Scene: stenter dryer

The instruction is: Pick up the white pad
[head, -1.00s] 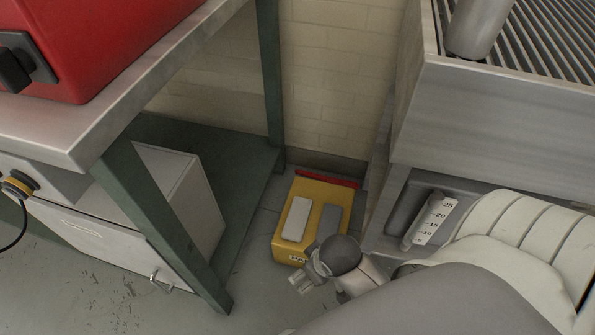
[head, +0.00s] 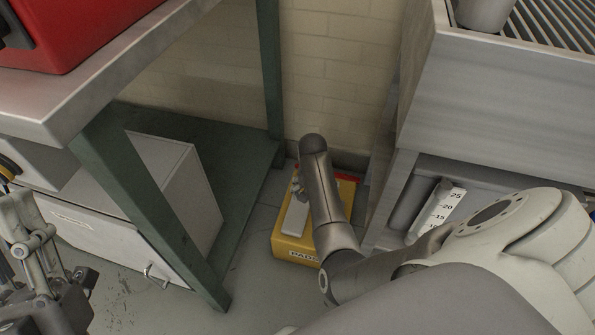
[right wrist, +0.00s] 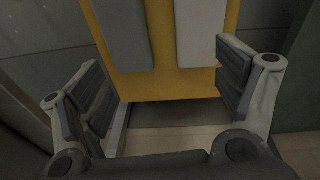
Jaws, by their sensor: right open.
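The white pad (head: 294,219) lies on top of a yellow box (head: 288,250) on the floor, on the box's left side. In the right wrist view the white pad (right wrist: 201,32) is at upper right, next to a grey pad (right wrist: 122,34). My right gripper (head: 299,187) is at the pad's far end, partly hidden behind my right arm. In the right wrist view my right gripper (right wrist: 160,75) is open and empty, its fingers spread either side of the box's edge. My left gripper (head: 40,255) is at the lower left, away from the box; its jaw opening is unclear.
A green-legged bench (head: 150,205) with a grey cabinet (head: 175,185) beneath stands left of the box. A grey metal machine (head: 500,110) stands on the right. A brick wall (head: 340,80) is close behind. Some floor is free in front of the box.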

